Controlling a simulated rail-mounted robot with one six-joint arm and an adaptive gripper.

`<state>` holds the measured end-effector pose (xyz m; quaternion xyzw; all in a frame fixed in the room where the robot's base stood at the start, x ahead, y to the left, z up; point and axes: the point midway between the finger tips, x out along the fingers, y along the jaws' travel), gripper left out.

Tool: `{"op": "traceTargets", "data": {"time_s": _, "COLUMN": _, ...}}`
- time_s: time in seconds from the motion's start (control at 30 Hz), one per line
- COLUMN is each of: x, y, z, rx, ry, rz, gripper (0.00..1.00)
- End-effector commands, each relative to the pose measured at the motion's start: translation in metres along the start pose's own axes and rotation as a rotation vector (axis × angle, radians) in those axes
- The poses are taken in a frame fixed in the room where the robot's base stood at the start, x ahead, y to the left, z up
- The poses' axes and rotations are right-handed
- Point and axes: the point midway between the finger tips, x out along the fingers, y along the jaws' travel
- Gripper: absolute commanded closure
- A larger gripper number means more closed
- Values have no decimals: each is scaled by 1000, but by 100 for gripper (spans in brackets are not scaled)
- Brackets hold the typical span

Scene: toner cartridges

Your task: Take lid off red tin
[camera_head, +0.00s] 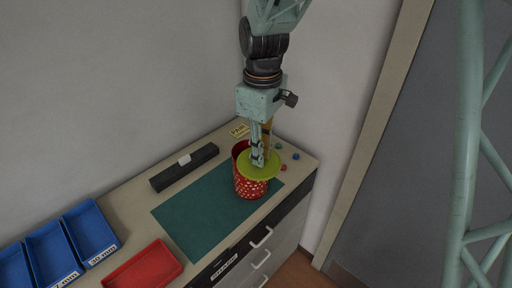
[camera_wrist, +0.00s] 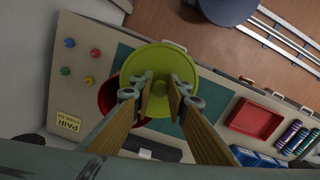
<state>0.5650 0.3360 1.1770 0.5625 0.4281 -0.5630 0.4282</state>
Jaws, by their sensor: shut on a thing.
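The red tin (camera_head: 250,188), patterned with pale dots, stands upright on the counter near its right end. Its rim and dark inside show to the left of the lid, also in the wrist view (camera_wrist: 108,97). The yellow-green round lid (camera_head: 270,168) is off-centre over the tin, shifted to the right and apparently raised; the exact gap is hard to tell. My gripper (camera_head: 260,160) points down and is shut on the lid near its middle. In the wrist view the fingers (camera_wrist: 160,92) stand on the lid (camera_wrist: 160,57); the part between them is mostly hidden.
A yellow sign (camera_head: 239,131) and several small coloured knobs (camera_head: 296,156) are behind. A red tray (camera_head: 145,268) and blue bins (camera_head: 90,230) stand to the left.

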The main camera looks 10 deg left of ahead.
Motion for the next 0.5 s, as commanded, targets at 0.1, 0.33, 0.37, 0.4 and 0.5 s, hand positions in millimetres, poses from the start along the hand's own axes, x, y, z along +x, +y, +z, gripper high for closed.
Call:
{"op": "traceTargets", "data": {"time_s": 0.1, "x": -2, "y": -12, "z": 15, "rx": 0, "ry": 0, "rz": 0, "gripper": 100}}
{"op": "traceTargets", "data": {"time_s": 0.33, "x": -5, "y": -32, "z": 37, "rx": -1, "ry": 2, "rz": 1, "gripper": 100}}
{"op": "traceTargets", "data": {"time_s": 0.37, "x": -6, "y": -34, "z": 38, "rx": -2, "ry": 2, "rz": 2, "gripper": 100}}
{"op": "traceTargets", "data": {"time_s": 0.4, "x": -8, "y": -36, "z": 41, "rx": -3, "ry": 4, "rz": 3, "gripper": 100}}
{"op": "traceTargets", "data": {"time_s": 0.5, "x": -9, "y": -42, "z": 46, "rx": -6, "ry": 4, "rz": 4, "gripper": 100}}
